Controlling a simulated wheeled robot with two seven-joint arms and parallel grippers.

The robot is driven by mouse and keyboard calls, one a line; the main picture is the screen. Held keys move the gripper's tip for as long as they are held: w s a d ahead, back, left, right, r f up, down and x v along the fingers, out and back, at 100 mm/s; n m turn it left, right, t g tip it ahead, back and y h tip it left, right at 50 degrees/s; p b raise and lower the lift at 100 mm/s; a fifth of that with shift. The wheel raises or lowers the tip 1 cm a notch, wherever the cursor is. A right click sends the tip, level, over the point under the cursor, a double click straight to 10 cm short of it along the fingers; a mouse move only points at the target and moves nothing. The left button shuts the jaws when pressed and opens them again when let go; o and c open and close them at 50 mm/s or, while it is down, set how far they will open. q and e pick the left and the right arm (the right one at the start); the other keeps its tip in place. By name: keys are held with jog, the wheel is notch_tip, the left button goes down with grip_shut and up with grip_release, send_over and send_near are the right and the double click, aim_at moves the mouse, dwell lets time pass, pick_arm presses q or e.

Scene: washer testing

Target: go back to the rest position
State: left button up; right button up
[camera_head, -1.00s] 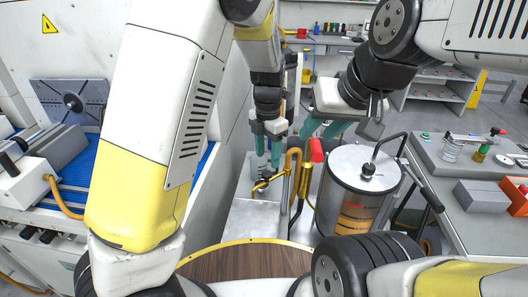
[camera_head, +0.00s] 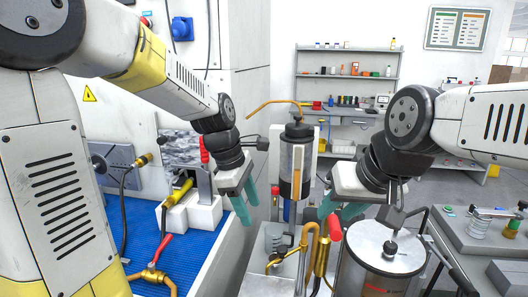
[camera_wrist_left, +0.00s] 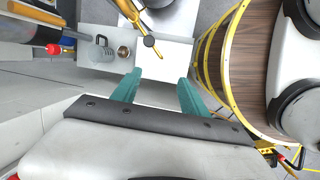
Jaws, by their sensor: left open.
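My left gripper (camera_head: 247,204) has teal fingers that stand apart, empty, pointing down to the left of the metal cylinder in the head view. In the left wrist view its fingers (camera_wrist_left: 158,88) are also apart, with nothing between them. My right gripper (camera_head: 338,212) has two teal fingers that look apart and empty, behind the red-handled yellow pipe (camera_head: 322,250). The two grippers are well separated and hang in the air.
A metal cylinder (camera_head: 297,165) with a bent copper tube stands between my grippers. A lidded drum (camera_head: 385,245) is at lower right, beside a grey workbench (camera_head: 470,240). Shelves (camera_head: 350,62) stand behind.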

pick_arm(q)
jog(key=s+a+r+m+t+y, duration=0.1)
jog(key=s+a+r+m+t, duration=0.4)
jog(key=s+a+m, duration=0.5)
notch_tip(320, 180, up, 2)
jog(key=s+m, duration=0.2)
jog(key=m, duration=0.3)
jog(key=shift+a+r, duration=0.15)
jog(key=shift+a, duration=0.25)
